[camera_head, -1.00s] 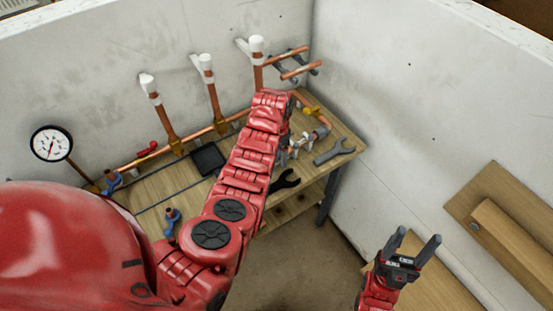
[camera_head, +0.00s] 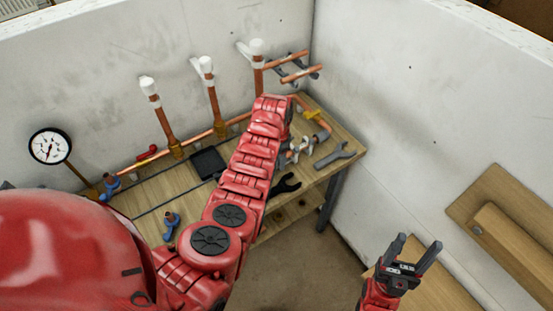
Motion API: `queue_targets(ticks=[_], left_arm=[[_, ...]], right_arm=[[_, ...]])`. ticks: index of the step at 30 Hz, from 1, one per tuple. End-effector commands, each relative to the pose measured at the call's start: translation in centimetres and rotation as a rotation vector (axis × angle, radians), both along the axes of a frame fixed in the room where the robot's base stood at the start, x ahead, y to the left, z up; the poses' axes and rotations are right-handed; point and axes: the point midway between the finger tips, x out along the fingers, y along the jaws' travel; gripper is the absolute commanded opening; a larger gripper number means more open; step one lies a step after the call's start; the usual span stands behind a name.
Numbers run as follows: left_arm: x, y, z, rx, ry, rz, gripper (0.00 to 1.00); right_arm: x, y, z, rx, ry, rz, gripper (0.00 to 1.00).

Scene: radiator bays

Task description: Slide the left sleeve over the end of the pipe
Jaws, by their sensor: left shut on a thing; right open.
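My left arm reaches from the lower left over the bench, and its wrist end (camera_head: 273,104) is near the corner. Copper pipe (camera_head: 205,136) runs along the back wall, with uprights topped by white pieces: left (camera_head: 148,86), middle (camera_head: 206,66) and right (camera_head: 256,47). Two copper stubs (camera_head: 301,74) show beyond my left wrist. I cannot tell which piece is the left sleeve. My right gripper (camera_head: 415,250) is open and empty at the lower right, away from the pipes.
A gauge (camera_head: 49,146) stands at left. A plank (camera_head: 510,235) is by the right wall. Open floor lies between bench and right gripper.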

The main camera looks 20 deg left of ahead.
Motion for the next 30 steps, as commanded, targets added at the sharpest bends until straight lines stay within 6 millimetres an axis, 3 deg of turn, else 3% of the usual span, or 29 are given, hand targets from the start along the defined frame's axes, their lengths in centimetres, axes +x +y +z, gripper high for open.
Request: queue_targets(ticks=[19,20,21,24,30], left_arm=[[2.0,-1.4,-0.2,0.0,-0.004,0.002,0.1],[2.0,-1.4,0.0,0.0,-0.003,0.002,0.54],[1.9,-1.4,0.1,0.0,-0.003,0.002,0.61],[1.9,-1.4,0.0,0.0,-0.003,0.002,0.79],[1.9,-1.4,0.0,0.0,-0.001,0.001,0.8]], right_arm=[[0.0,0.0,-4.2,0.0,0.0,0.0,0.61],[0.0,0.0,-3.9,0.0,0.0,0.0,0.61],[0.0,0.0,-3.8,0.0,0.0,0.0,0.61],[0.0,0.0,-3.8,0.0,0.0,0.0,0.61],[0.0,0.0,-3.8,0.0,0.0,0.0,0.61]])
